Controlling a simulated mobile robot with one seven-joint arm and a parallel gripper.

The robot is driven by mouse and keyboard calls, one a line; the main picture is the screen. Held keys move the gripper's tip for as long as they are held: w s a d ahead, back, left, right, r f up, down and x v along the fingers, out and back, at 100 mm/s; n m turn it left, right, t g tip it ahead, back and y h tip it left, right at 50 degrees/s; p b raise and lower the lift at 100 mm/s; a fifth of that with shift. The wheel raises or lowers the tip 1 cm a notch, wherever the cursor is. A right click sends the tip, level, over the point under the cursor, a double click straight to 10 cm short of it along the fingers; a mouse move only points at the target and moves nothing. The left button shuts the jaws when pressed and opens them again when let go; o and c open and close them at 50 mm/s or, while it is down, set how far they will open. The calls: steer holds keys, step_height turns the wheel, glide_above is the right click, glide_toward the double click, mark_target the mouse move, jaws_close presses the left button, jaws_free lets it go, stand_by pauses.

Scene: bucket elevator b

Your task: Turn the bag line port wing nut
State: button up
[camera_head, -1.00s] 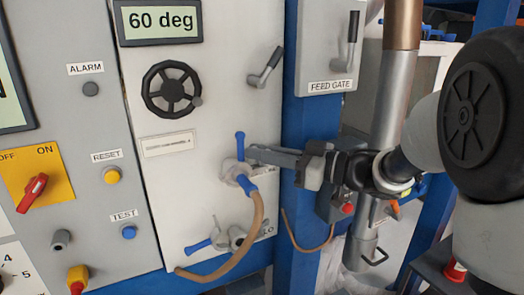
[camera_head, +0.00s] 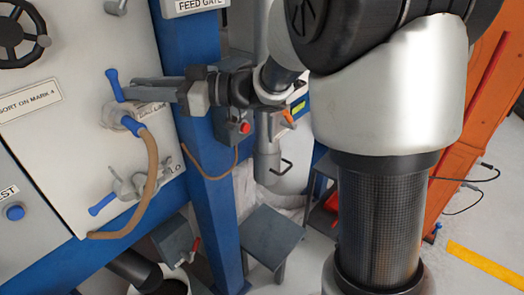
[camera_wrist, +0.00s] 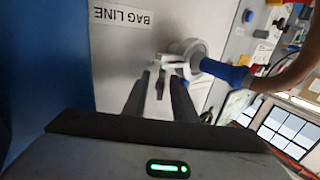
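The bag line port (camera_head: 126,119) is a pale fitting on the light panel, with a blue lever (camera_head: 114,85) above and a tan hose (camera_head: 152,165) on a blue collar. The wrist view shows the port's round body (camera_wrist: 188,48) and blue collar (camera_wrist: 222,72) under the "BAG LINE" label. A small pale wing nut (camera_wrist: 172,66) shows beside the body, at my fingertips. My gripper (camera_head: 128,90) reaches in from the right. Its fingers (camera_wrist: 160,82) stand apart in the wrist view, their tips close to the wing nut. Contact cannot be told; the head view hides the nut behind the fingers.
A second port (camera_head: 130,188) with a blue lever sits below on the same panel. A blue post (camera_head: 205,150) stands just right of the panel, under my arm. A small box with a red button (camera_head: 240,128) and a grey stool (camera_head: 270,237) are further right.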

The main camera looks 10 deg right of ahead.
steer(key=m+t+h+b, duration=0.2)
steer(key=t+b, duration=0.1)
steer(key=m+t+h+b, duration=0.2)
steer(key=t+b, duration=0.1)
steer(key=f+m+t+h+b, duration=0.1)
steer(key=m+t+b, duration=0.1)
steer(key=b, duration=0.2)
steer(key=shift+s+m+t+h, duration=0.2)
steer(key=shift+m+t+h, duration=0.1)
steer(key=shift+t+h, duration=0.1)
steer(key=v, duration=1.7)
steer(key=d+f+m+g+h, duration=0.3)
steer(key=d+f+m+h, duration=0.4)
steer(key=d+f+h, duration=0.4)
steer(key=shift+s+d+f+h+b, duration=0.35)
steer(key=shift+d+f, duration=0.45)
steer(key=shift+d, duration=1.05)
